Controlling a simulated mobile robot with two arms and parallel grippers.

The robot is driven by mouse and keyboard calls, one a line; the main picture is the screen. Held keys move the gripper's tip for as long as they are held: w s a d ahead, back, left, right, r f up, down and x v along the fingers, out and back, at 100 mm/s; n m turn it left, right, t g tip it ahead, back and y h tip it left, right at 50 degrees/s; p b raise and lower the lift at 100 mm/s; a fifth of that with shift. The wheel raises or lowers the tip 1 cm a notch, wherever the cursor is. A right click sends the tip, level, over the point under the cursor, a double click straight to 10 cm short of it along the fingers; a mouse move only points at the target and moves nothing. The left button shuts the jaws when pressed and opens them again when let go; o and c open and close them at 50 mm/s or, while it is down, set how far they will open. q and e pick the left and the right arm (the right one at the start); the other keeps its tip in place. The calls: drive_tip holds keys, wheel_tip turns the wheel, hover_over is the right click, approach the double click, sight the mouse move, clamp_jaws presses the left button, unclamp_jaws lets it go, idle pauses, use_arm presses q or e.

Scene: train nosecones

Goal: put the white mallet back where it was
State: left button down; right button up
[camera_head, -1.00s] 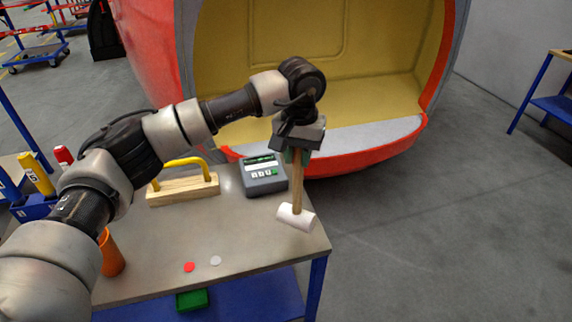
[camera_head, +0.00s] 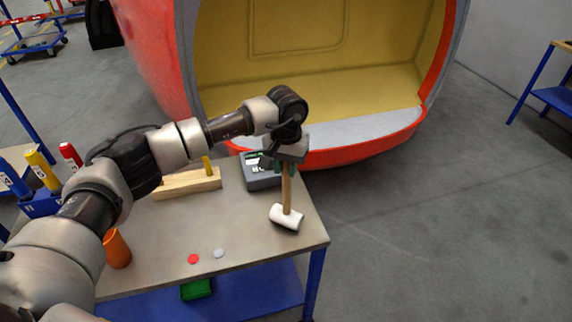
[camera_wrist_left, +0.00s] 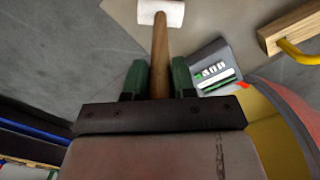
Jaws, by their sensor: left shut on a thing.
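The white mallet (camera_head: 286,217) has a white cylindrical head and a wooden handle. My left gripper (camera_head: 286,168) is shut on the upper end of the handle, and the mallet hangs head down over the right part of the table (camera_head: 240,232). I cannot tell whether the head touches the tabletop. In the left wrist view the green fingers of the left gripper (camera_wrist_left: 159,80) close on the handle, with the mallet's white head (camera_wrist_left: 161,12) at the top edge. My right gripper is not in view.
A grey device (camera_head: 258,172) with a display stands just behind and left of the mallet. A wooden block (camera_head: 187,184) with a yellow handle lies further left. An orange cup (camera_head: 117,250), a red disc (camera_head: 193,259) and a white disc (camera_head: 219,253) are nearer the front.

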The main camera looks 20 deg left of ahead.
use_arm(q)
drive_tip(key=c, duration=0.9)
unclamp_jaws()
wheel_tip(320, 180, up, 11)
drive_tip(key=b, duration=0.3)
drive_tip(key=shift+r, duration=0.6)
